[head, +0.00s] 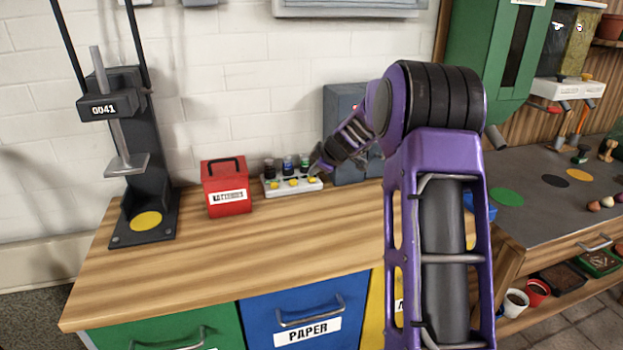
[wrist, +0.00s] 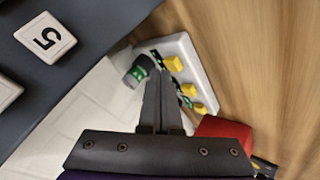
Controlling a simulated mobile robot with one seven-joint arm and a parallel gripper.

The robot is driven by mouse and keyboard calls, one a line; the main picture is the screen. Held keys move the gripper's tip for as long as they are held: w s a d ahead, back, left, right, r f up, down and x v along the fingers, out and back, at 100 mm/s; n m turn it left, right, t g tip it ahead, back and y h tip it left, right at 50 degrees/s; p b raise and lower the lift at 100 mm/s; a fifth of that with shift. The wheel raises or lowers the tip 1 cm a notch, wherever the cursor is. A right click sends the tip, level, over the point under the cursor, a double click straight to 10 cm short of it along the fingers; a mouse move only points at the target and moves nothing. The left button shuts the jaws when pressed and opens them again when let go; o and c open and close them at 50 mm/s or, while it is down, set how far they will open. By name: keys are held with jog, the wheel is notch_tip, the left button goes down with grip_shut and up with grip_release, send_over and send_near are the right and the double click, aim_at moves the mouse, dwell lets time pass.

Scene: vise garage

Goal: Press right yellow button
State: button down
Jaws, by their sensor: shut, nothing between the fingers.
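A white button panel (head: 292,187) stands at the back of the workbench with three yellow buttons in a row. The right yellow button (head: 312,180) is at the panel's right end; in the wrist view it is the top button (wrist: 174,63), farthest from the red box. My gripper (head: 315,171) is shut and empty, its tips just above and beside this button. In the wrist view the narrow fingers (wrist: 155,75) end close to the button's left side. I cannot tell whether they touch it.
A red batteries box (head: 226,188) is left of the panel, and a dark grey box (head: 343,105) is right. The wooden benchtop (head: 250,245) in front is clear.

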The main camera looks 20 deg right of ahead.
jog(key=shift+f, duration=0.5)
dwell(0.4)
jog(key=shift+r, duration=0.95)
notch_tip(320, 180, up, 5)
jog(key=shift+p, duration=1.2)
